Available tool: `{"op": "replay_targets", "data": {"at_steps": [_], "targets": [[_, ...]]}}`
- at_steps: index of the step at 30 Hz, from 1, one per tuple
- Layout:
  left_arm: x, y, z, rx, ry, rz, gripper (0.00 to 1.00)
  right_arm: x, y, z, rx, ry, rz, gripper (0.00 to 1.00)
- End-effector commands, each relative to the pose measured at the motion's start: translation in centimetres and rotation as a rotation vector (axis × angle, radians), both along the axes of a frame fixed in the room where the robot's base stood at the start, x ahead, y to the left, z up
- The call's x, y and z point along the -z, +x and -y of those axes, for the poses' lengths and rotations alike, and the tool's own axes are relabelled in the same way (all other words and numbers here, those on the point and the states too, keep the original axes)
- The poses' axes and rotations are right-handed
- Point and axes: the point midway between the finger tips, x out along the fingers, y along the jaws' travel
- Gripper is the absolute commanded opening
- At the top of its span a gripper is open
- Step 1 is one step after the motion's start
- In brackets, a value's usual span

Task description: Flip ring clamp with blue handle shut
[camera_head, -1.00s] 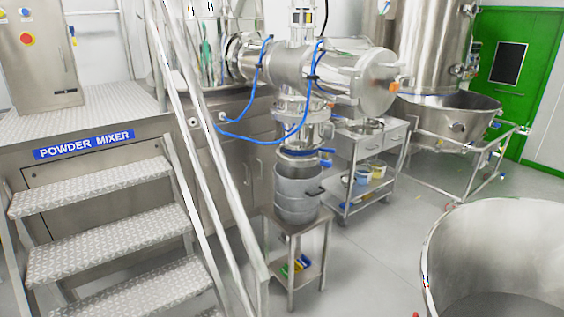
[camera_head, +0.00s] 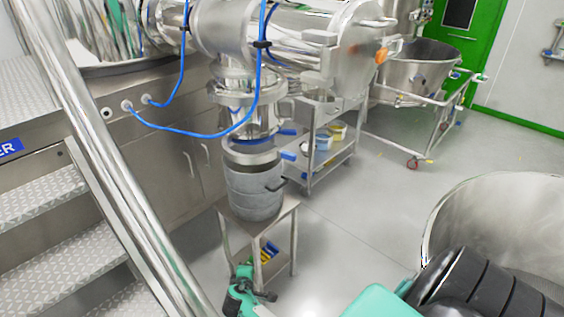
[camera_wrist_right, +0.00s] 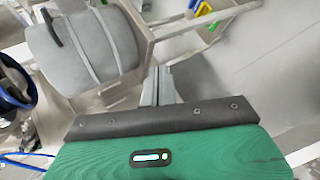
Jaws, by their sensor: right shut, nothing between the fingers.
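The ring clamp sits at the neck between the mixer outlet and the grey drum (camera_head: 255,190). Its blue handle (camera_head: 287,132) sticks out to the right; another blue piece (camera_head: 287,155) shows just below. I cannot tell how far the clamp is closed. A dark ring with blue parts (camera_wrist_right: 14,85) shows at the left edge of the right wrist view, beside the drum (camera_wrist_right: 85,48). My right gripper (camera_wrist_right: 157,82) is shut and empty, its fingers over the small table's edge.
The drum stands on a small steel table (camera_head: 285,205) with coloured items on its lower shelf. Blue hoses (camera_head: 200,133) hang from the mixer. A stair rail (camera_head: 110,180) is at left, a large steel bowl (camera_head: 500,205) at right. Floor between is clear.

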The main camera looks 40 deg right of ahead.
Motion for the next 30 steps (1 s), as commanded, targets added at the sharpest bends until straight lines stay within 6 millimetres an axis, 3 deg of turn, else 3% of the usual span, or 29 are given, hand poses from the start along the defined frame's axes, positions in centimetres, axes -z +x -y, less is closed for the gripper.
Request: {"op": "replay_targets", "data": {"at_steps": [1,3,6,9,12,15,20,30], "targets": [[-0.1,-0.9,-0.8,0.001,0.009,-0.011,0.42,-5.0,1.9,1.1,0.034,-0.076,0.056,0.0],[-0.1,-2.0,-1.5,0.001,0.017,-0.025,0.42,-11.3,3.3,2.7,0.094,-0.181,0.118,0.0],[-0.1,-3.0,-2.2,-0.001,0.025,-0.04,0.42,-19.3,3.8,4.7,0.195,-0.306,0.194,0.0],[-0.2,-3.3,-2.4,-0.001,0.027,-0.043,0.42,-25.3,3.1,6.1,0.29,-0.392,0.251,0.0],[-0.2,-3.0,-2.3,-0.001,0.026,-0.038,0.42,-29.2,2.2,6.9,0.364,-0.447,0.287,0.0],[-0.3,-2.2,-1.8,-0.002,0.02,-0.028,0.42,-31.2,1.7,7.4,0.402,-0.474,0.304,0.0],[-1.2,-0.8,-0.6,-0.002,0.007,-0.009,0.42,-32.0,1.9,8.9,0.415,-0.486,0.308,0.0],[-4.1,-1.6,-0.8,0.001,0.009,-0.02,0.42,-32.1,4.4,15.4,0.412,-0.486,0.307,0.0]]}}
